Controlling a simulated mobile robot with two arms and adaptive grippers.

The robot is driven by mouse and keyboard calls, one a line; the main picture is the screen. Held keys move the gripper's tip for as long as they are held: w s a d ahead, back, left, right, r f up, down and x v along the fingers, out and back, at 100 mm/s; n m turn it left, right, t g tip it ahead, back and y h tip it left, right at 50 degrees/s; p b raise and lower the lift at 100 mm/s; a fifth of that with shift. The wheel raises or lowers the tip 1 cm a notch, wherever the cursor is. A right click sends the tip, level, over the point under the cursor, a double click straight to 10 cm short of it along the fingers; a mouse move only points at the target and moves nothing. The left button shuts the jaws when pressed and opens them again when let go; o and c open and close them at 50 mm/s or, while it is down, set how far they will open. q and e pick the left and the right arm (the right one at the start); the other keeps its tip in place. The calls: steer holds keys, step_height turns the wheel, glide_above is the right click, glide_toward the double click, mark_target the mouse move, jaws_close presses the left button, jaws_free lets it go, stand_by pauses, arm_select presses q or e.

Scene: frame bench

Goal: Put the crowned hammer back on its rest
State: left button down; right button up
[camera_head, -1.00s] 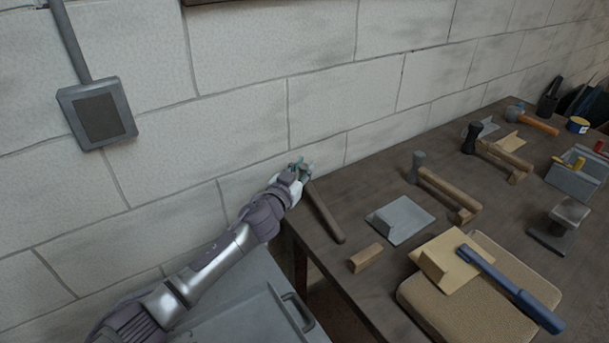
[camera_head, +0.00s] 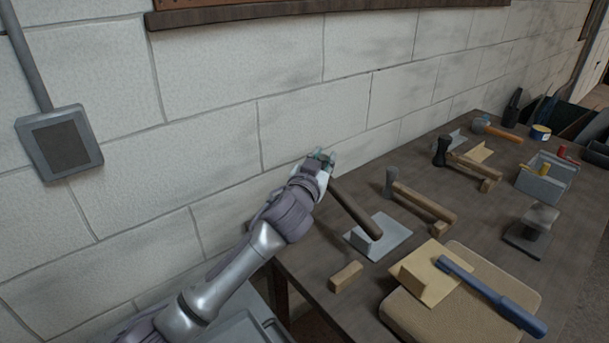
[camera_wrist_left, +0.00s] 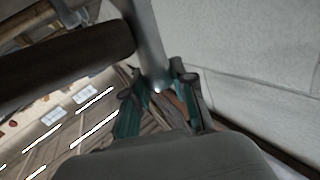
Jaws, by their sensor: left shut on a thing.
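My left gripper (camera_head: 322,165) is shut on a hammer near the bench's left end, by the wall. Its dark wooden handle (camera_head: 354,207) slopes down to the right, and its end overlaps a grey plate with an upright block (camera_head: 393,244) in the head view. I cannot tell whether it touches the plate. In the left wrist view, the fingers (camera_wrist_left: 158,100) are around a grey metal part (camera_wrist_left: 146,40), and the brown handle (camera_wrist_left: 60,62) extends left. The gripper hides much of the hammer's head. My right gripper is not in view.
A small wooden block (camera_head: 346,277) lies in front of the plate. To the right are a wooden plate (camera_head: 433,285), a blue tool (camera_head: 490,291) and a tan pad (camera_head: 395,318). Farther back lie a grey-headed hammer (camera_head: 422,203) and a black-headed hammer (camera_head: 468,163). The wall (camera_head: 310,115) runs behind.

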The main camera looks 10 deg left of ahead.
mark_target(337, 185)
arm_select(q)
steer(key=shift+n, duration=0.3)
steer(key=s+d, duration=0.3)
steer(key=shift+s+d+r, duration=0.1)
steer(key=shift+s+d, duration=0.2)
steer(key=s+d+n+y, duration=0.1)
steer(key=s+n, duration=0.1)
steer(key=s, duration=0.3)
steer(key=w+a+f+p, duration=0.2)
steer(key=w+a+f, duration=0.2)
steer(key=a+f, duration=0.6)
steer(key=shift+a+f+g+y+p, duration=0.3)
steer(key=shift+a+g+y, duration=0.1)
steer(key=shift+a, duration=0.1)
steer(key=shift+f, duration=0.2)
steer(key=c, duration=1)
jaws_free()
steer(key=shift+o, duration=0.2)
